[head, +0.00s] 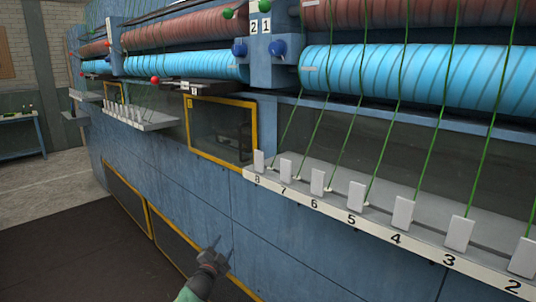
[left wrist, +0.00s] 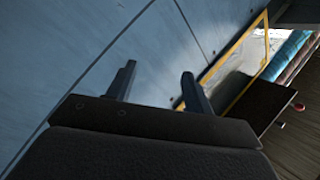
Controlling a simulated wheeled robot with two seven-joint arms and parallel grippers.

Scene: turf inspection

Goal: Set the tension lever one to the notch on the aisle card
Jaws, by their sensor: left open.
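My left gripper (head: 222,249) is open and empty in front of the lower blue panels, well below the rollers. Its two fingers also show in the left wrist view (left wrist: 158,76), with bare blue panel behind them. At the top, a green-knobbed lever (head: 264,6) stands above a white plate marked 1 (head: 266,26). A second green knob (head: 228,13) is left of it, near a plate marked 2 (head: 254,26). A red knob (head: 155,80) shows further left, by a dark shelf. I cannot make out notches or an aisle card. My right gripper is out of view.
A pale ledge (head: 378,222) with numbered white tabs and green strands juts out at right. A yellow-framed window (head: 222,157) sits left of it. Blue rollers (head: 420,75) and blue knobs (head: 239,48) are above. Dark floor (head: 75,250) is clear at lower left.

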